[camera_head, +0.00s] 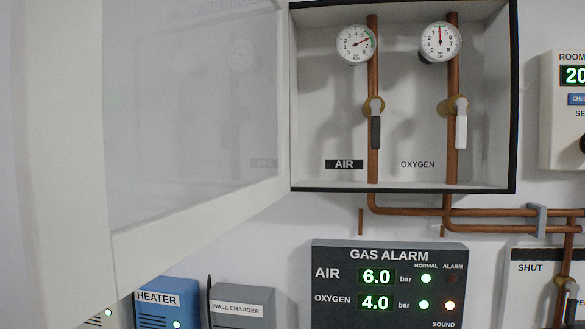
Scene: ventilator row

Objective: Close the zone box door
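The zone box (402,187) is on the wall at the upper middle, a white box with a dark rim. Its door (200,228), a pale frame around a clear pane, stands wide open, swung out to the left towards the camera. Inside the box are two copper pipes with round gauges. The AIR pipe has a dark valve lever (376,132) and the OXYGEN pipe a white lever (461,132); both levers hang down. My gripper is not in this view.
Below the box is a gas alarm panel (390,310) with lit readings, 6.0 and 4.0 bar. A blue heater (166,300) and a grey wall charger (237,308) sit beneath the door. Copper pipes (490,212) run right. A room control unit (562,140) is at the right edge.

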